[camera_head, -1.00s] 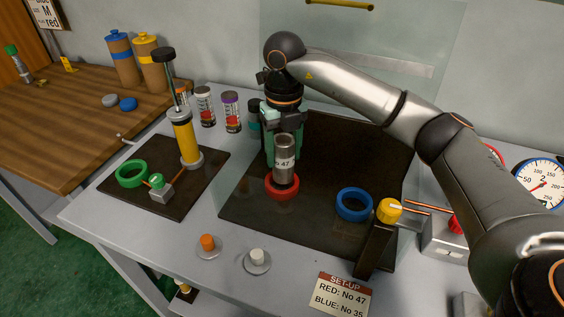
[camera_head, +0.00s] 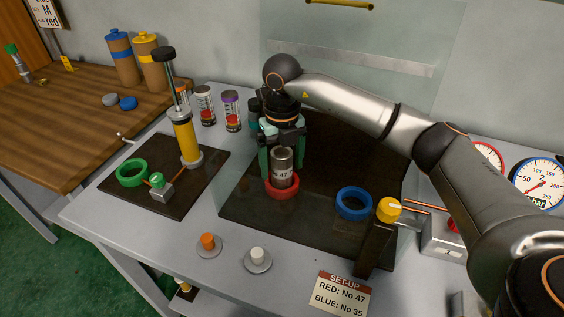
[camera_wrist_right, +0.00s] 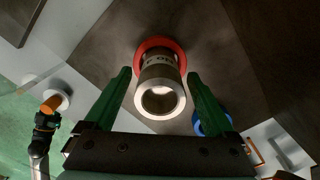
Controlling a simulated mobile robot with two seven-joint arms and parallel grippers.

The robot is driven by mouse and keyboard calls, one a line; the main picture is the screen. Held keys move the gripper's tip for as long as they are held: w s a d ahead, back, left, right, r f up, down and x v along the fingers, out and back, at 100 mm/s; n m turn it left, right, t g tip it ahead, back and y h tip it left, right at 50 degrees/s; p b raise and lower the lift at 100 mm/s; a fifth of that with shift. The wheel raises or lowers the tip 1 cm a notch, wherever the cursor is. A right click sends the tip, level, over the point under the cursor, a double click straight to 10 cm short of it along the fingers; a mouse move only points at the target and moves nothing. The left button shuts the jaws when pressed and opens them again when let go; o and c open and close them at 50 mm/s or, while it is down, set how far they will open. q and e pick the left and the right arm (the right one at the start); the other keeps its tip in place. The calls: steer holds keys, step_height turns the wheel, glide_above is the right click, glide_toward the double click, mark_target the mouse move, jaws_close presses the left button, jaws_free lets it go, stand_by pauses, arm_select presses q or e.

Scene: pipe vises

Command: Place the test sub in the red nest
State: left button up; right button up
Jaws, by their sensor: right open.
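The test sub (camera_head: 281,166), a grey metal cylinder marked 47, stands upright in the red nest (camera_head: 283,192). In the right wrist view the sub (camera_wrist_right: 160,96) shows end-on with its open bore, and the red nest (camera_wrist_right: 160,44) rings its far end. My right gripper (camera_head: 281,169) is above it, pointing down. Its green fingers are open, one on each side of the sub; in the wrist view (camera_wrist_right: 158,75) gaps show beside it. A small dark arm end, apparently my left gripper (camera_wrist_right: 46,122), shows in the wrist view; its jaws are too small to read.
The blue nest (camera_head: 354,203) is empty on the dark mat (camera_head: 330,225). The set-up card (camera_head: 341,294) reads RED No 47, BLUE No 35. A yellow pump (camera_head: 186,138) stands left; several cans are behind.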

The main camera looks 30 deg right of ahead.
step_height(320, 180, up, 12)
stand_by(0.6)
